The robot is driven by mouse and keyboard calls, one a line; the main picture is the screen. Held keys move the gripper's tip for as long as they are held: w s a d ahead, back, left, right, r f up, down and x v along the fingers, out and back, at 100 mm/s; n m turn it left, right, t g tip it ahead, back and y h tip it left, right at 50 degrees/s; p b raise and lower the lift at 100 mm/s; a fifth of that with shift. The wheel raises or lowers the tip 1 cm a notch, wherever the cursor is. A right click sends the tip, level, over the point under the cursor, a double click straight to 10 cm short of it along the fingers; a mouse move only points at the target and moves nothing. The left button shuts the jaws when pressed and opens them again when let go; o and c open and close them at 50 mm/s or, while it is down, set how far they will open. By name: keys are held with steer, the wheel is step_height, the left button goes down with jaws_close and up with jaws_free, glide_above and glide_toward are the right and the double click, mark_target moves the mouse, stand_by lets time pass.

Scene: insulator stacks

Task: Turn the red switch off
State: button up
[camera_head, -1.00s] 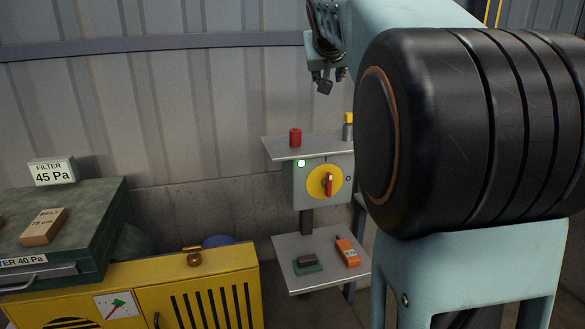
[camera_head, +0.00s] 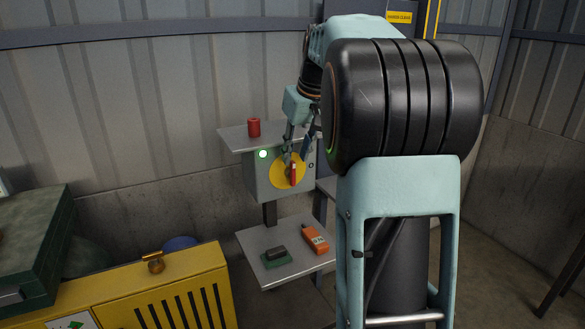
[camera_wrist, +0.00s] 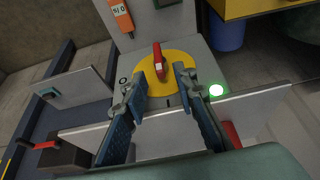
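The red switch (camera_head: 293,174) is a red handle on a round yellow plate (camera_head: 277,168) on the front of a grey box (camera_head: 263,186). A small lamp (camera_head: 263,154) on the box glows green. The wrist view shows the red switch (camera_wrist: 157,62) just beyond my fingertips, with the yellow plate (camera_wrist: 183,66) behind it. My gripper (camera_wrist: 160,78) is open, one finger on each side of the line to the switch, with nothing between the fingers. In the head view my gripper (camera_head: 292,150) is at the box front, partly hidden by my arm.
A shelf (camera_head: 232,138) above the box holds a red cylinder (camera_head: 254,127). A lower shelf (camera_head: 262,240) holds an orange device (camera_head: 315,239) and a dark block on a green base (camera_head: 276,256). A yellow cabinet (camera_head: 120,300) stands at the left. A mark "O" (camera_wrist: 123,81) shows beside the plate.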

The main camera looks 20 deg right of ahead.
mark_target(294, 162)
steer(key=x, duration=0.5)
steer(key=shift+w+f, duration=0.1)
jaws_close()
